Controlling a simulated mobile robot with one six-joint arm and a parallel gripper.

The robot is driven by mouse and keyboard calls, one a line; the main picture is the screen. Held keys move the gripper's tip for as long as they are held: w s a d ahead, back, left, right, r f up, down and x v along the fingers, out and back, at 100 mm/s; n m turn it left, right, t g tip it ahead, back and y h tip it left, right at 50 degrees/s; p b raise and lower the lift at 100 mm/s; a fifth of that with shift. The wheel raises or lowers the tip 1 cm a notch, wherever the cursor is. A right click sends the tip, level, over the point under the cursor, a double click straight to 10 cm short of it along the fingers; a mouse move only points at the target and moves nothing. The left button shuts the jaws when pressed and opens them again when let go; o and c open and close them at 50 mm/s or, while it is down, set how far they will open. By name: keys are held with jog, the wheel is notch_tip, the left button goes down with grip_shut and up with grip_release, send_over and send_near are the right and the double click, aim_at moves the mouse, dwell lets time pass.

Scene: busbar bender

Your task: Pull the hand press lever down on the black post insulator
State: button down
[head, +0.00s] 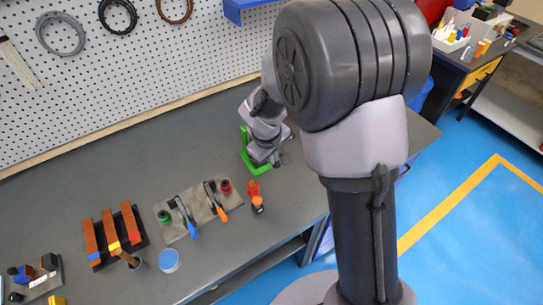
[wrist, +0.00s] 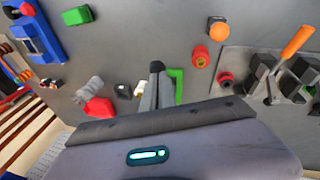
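The hand press shows as a green frame (head: 245,160) on the workbench, mostly hidden by my wrist in the head view. In the wrist view a bit of the green frame (wrist: 177,84) shows just right of my fingers. My gripper (wrist: 157,72) points down at the press. Its grey fingers look close together, but I cannot tell whether they are shut or hold anything. I cannot make out the press lever.
A red post (head: 252,187) and an orange-and-black piece (head: 258,204) stand near the press. Toggle clamps with blue (head: 193,230) and orange handles (head: 222,214) sit on a grey plate further left. Copper bars (head: 109,230) lie left of them. A pegboard (head: 150,75) rises behind the bench.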

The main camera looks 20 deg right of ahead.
jog(key=w+a+p+v, duration=0.1)
jog(key=p+v, duration=0.4)
jog(key=v, duration=0.8)
jog(key=s+a+r+m+t+y+b, duration=0.1)
jog(key=s+m+b, duration=0.9)
jog(key=s, duration=1.1)
jog(key=t+y+b, duration=0.1)
jog(key=y, duration=0.1)
jog(key=shift+a+t+y+b, duration=0.2)
jog(key=shift+t+y+b, duration=0.1)
jog(key=shift+y+b, duration=0.1)
jog(key=shift+r, duration=0.15)
